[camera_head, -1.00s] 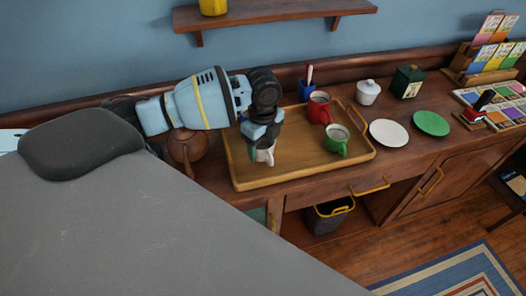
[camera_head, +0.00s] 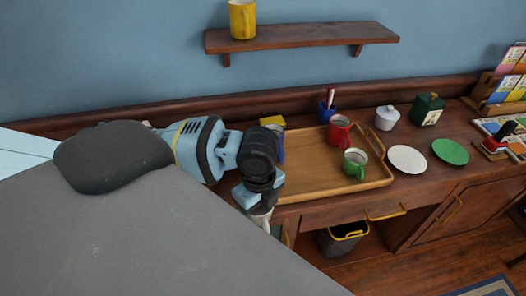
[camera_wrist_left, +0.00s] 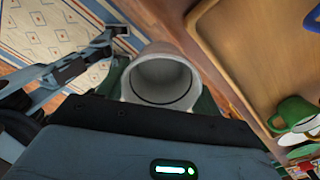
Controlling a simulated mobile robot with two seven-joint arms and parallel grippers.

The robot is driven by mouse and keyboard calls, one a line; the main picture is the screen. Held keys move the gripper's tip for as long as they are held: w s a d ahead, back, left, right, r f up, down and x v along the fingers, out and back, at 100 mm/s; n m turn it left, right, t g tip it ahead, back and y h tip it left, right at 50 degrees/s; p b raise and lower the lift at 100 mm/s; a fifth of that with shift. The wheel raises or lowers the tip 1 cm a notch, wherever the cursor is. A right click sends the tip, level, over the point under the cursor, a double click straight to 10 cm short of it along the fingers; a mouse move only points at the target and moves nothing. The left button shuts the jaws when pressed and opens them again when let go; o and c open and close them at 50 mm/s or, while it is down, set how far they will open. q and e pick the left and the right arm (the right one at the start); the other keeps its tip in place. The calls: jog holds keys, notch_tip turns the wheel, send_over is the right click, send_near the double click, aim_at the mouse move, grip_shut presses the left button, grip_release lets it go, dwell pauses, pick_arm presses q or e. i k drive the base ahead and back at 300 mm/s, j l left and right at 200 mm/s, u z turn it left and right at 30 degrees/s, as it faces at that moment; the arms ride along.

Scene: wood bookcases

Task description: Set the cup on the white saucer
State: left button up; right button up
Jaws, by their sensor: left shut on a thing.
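My left gripper (camera_head: 262,212) is shut on a white cup (camera_wrist_left: 160,78), held off the furniture in front of the wooden tray's near-left edge. In the head view only a small part of the cup (camera_head: 262,220) shows below the gripper. In the wrist view its round mouth faces the camera. The white saucer (camera_head: 407,159) lies bare on the sideboard, right of the tray and well right of the gripper. Part of another arm, seemingly my right one, shows at the left of the wrist view; its jaws are not clear.
The wooden tray (camera_head: 310,183) holds a red mug (camera_head: 339,131) and a green mug (camera_head: 355,162). A green saucer (camera_head: 450,151) lies right of the white one. A white lidded pot (camera_head: 387,118) and a green box (camera_head: 427,109) stand behind. A bin (camera_head: 342,239) stands below.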

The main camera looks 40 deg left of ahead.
aim_at(403, 159)
jog(key=i+l+z, duration=0.3)
jog(key=i, duration=0.15)
jog(key=i+z, duration=0.3)
jog(key=i, duration=0.2)
